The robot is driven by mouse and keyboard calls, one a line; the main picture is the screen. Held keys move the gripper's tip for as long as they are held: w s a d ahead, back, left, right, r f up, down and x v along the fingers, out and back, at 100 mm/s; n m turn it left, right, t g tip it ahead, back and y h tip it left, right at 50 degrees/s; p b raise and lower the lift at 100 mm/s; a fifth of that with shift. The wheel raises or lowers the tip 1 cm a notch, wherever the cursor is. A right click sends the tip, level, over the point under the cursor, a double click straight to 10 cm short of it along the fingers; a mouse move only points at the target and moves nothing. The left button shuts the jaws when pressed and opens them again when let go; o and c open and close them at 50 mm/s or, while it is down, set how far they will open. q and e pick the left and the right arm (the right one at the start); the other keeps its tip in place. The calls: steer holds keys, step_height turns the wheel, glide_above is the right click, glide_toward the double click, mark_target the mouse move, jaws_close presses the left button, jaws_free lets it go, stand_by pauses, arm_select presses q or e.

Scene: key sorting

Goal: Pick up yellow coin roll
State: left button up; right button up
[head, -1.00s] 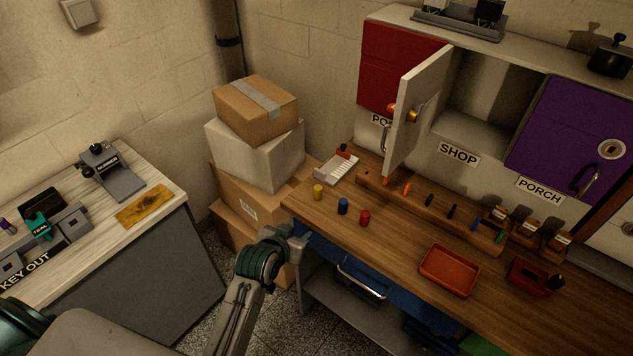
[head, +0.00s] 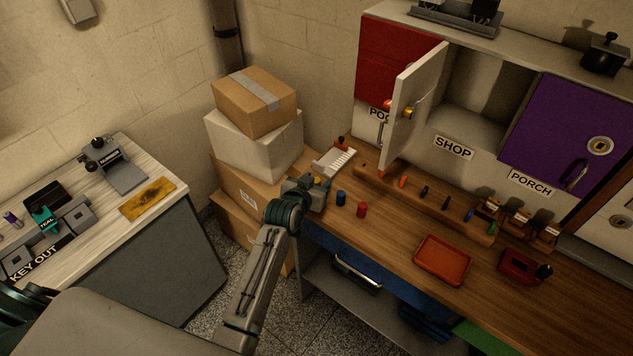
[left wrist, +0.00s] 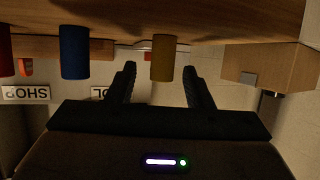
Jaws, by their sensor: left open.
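The yellow coin roll (left wrist: 163,58) stands on the wooden bench near its left end. In the left wrist view it is between the two dark fingers of my left gripper (left wrist: 158,85), with a gap visible on each side. My left gripper is open. The blue roll (head: 341,198) and the red roll (head: 362,210) stand to the right of it on the bench. My right gripper is not in view.
The wooden bench (head: 395,225) holds a red tray (head: 443,260) and a rack of coloured keys. An open cabinet door (head: 413,105) hangs above the bench. Stacked boxes (head: 255,147) stand just left of the bench end.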

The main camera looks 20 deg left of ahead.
arm_select(q)
steer(key=shift+x, duration=1.35)
jaws_close()
